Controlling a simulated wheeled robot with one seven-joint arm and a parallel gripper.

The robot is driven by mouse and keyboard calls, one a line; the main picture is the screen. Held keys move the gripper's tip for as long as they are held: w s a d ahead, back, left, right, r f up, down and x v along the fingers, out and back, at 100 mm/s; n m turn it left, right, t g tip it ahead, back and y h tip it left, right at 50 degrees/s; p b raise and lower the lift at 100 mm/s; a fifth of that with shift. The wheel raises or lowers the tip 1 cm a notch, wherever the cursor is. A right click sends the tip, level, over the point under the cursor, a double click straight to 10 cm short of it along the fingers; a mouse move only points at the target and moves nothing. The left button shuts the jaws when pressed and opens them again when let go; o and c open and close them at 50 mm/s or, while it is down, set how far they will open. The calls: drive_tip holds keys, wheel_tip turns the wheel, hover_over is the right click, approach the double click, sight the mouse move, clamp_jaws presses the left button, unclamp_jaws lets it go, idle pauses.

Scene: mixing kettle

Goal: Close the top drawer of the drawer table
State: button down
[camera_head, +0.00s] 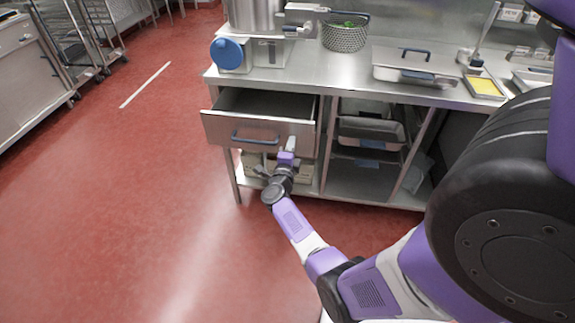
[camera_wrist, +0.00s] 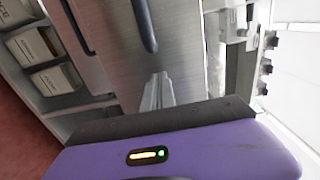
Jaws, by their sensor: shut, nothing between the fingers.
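The top drawer (camera_head: 228,131) of the steel drawer table (camera_head: 345,72) stands pulled open, and its empty-looking inside shows in the head view. Its dark blue bar handle (camera_head: 255,138) is on the front panel. My gripper (camera_head: 292,143) is shut and empty at the right part of the drawer front, to the right of the handle. In the wrist view the fingertips (camera_wrist: 157,88) point at the steel drawer front (camera_wrist: 178,55), with the handle (camera_wrist: 145,24) above them. I cannot tell whether the tips touch the panel.
A mixer with a blue knob (camera_head: 227,53), a green-filled basket (camera_head: 344,38) and a lidded pan (camera_head: 415,68) stand on the tabletop. Metal pans (camera_head: 370,133) sit on shelves right of the drawer. The red floor (camera_head: 130,200) at left is clear.

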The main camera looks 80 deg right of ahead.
drive_tip(key=d+b, duration=0.3)
drive_tip(key=d, duration=0.2)
drive_tip(key=d+b, duration=0.3)
drive_tip(key=d, duration=0.2)
drive_tip(key=w+d+b, duration=0.1)
drive_tip(key=d+b, duration=0.2)
drive_tip(key=d, duration=0.3)
drive_tip(key=shift+w+f, duration=0.1)
drive_tip(key=shift+f, duration=0.15)
drive_tip(key=shift+d+r+b, duration=0.15)
drive_tip(key=shift+d+b, duration=0.2)
drive_tip(key=shift+d, duration=0.2)
drive_tip(key=shift+w+r, duration=0.1)
drive_tip(key=shift+r, duration=0.15)
drive_tip(key=shift+d, duration=0.1)
